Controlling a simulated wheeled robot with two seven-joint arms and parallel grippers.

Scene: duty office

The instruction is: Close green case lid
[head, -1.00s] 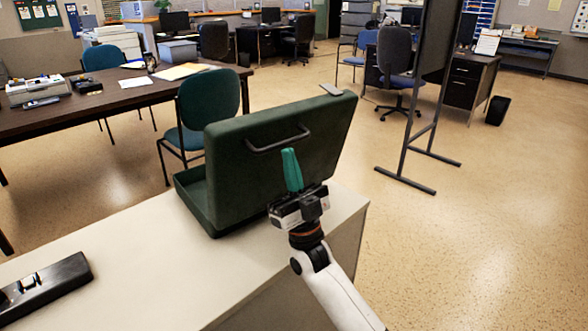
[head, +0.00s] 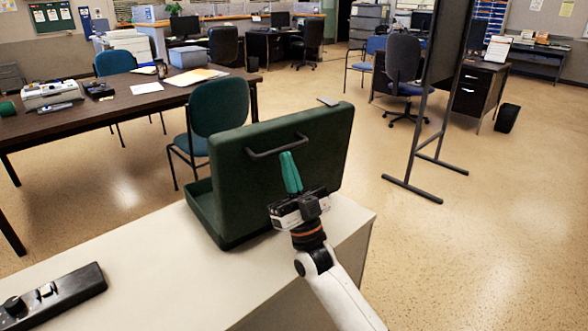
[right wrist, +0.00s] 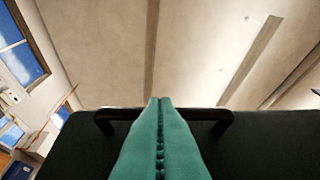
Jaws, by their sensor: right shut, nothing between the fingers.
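A dark green case (head: 270,165) stands on the pale counter (head: 150,265), its lid raised and its low base showing at the left. A dark handle (head: 277,148) is on the lid's near face. My right gripper (head: 289,158) has its green fingers shut and empty, pointing up in front of the lid just below the handle. In the right wrist view the shut fingers (right wrist: 160,135) lie across the middle of the handle (right wrist: 210,115); I cannot tell whether they touch the lid. My left gripper is not in view.
A black device (head: 55,298) lies on the counter at the lower left. A green chair (head: 217,110) and a long dark table (head: 90,112) stand behind the counter. A dark partition (head: 435,100) stands on the right.

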